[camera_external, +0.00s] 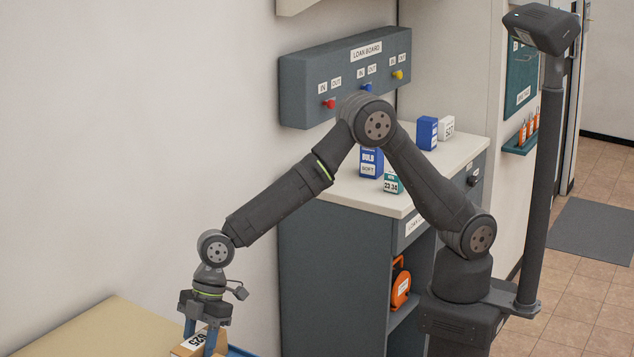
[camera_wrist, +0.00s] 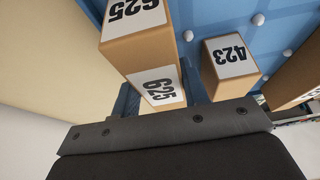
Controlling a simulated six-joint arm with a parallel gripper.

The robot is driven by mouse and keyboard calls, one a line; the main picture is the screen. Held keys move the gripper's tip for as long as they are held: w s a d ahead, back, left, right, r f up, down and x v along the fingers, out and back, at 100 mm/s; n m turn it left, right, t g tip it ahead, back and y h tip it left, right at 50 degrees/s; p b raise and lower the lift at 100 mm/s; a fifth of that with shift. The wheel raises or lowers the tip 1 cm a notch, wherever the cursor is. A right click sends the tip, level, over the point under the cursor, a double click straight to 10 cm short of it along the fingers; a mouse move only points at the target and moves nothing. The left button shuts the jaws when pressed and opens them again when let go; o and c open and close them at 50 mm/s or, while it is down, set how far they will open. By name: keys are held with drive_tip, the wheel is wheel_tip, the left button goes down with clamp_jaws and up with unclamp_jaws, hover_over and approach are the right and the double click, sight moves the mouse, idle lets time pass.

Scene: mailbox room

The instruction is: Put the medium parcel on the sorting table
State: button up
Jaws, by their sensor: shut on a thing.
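My gripper (camera_external: 200,335) is at the lower left, pointing down, with its blue fingers shut on a brown box parcel labelled 625 (camera_external: 184,346). In the wrist view the parcel 625 (camera_wrist: 139,51) sits between the fingers, with labels on two faces. A smaller parcel labelled 423 (camera_wrist: 232,62) stands just right of it on a blue surface with white studs (camera_wrist: 212,18). Part of another brown parcel (camera_wrist: 295,76) shows at the right edge. I cannot tell whether parcel 625 touches the blue surface. No label names the sorting table.
A beige surface (camera_external: 100,332) lies left of the gripper, against the wall, and looks bare. A grey cabinet (camera_external: 320,262) with a white top carries several small boxes. The loan board (camera_external: 345,77) hangs above it. A post (camera_external: 541,190) stands at the right.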

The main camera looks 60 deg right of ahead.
drive_tip(key=o, duration=1.3)
drive_tip(key=v, duration=1.7)
drive_tip(key=shift+d, duration=0.15)
drive_tip(key=x, duration=1.7)
drive_tip(key=shift+r, duration=0.1)
